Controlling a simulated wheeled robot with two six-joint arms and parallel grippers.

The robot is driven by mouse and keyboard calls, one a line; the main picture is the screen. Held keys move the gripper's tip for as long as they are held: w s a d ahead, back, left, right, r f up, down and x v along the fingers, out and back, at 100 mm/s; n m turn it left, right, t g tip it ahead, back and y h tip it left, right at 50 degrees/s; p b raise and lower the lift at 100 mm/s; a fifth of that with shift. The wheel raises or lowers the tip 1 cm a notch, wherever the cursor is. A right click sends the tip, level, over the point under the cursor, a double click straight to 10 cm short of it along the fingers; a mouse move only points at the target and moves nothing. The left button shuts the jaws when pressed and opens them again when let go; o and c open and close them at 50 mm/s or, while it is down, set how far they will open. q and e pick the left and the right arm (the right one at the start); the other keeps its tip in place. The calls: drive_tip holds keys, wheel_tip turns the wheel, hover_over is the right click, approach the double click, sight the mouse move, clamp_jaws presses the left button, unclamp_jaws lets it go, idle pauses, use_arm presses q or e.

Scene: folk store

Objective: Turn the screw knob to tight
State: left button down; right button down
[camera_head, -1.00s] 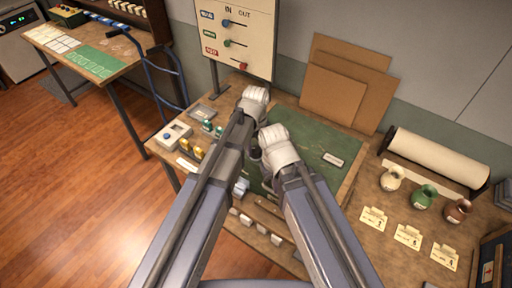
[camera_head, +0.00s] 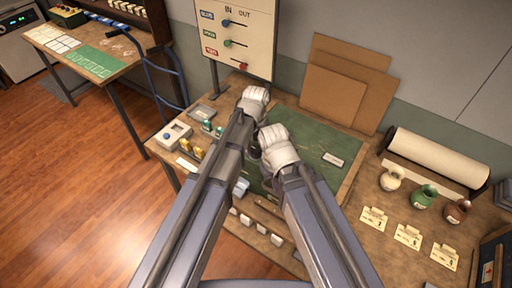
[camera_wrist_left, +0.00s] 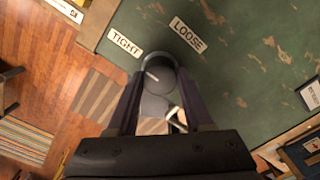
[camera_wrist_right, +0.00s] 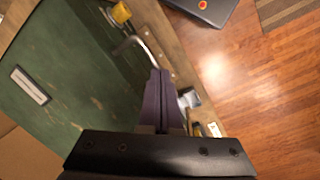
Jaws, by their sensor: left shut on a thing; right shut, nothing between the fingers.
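The round grey screw knob (camera_wrist_left: 157,78) stands on the green board between the fingers of my left gripper (camera_wrist_left: 160,72), which is shut on it. White labels reading TIGHT (camera_wrist_left: 125,43) and LOOSE (camera_wrist_left: 187,34) lie on the board just beyond the knob. A light mark shows on the knob, but I cannot tell which label it points to. My right gripper (camera_wrist_right: 160,78) is shut and empty above the board, near a bent metal rod (camera_wrist_right: 142,48).
The green board (camera_head: 312,143) lies on the wooden workbench (camera_head: 352,182). A sign panel with sliders (camera_head: 238,35) stands behind. Brown boards (camera_head: 335,95) lean on the wall. A paper roll (camera_head: 435,158) and several small jugs (camera_head: 424,196) are at the right.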

sight(256, 149)
use_arm(q)
drive_tip(key=shift+c, duration=1.5)
unclamp_jaws()
wheel_tip(256, 149, up, 8)
drive_tip(key=p, duration=0.8)
drive_tip(key=shift+f, duration=0.1)
drive_tip(key=shift+s, duration=0.1)
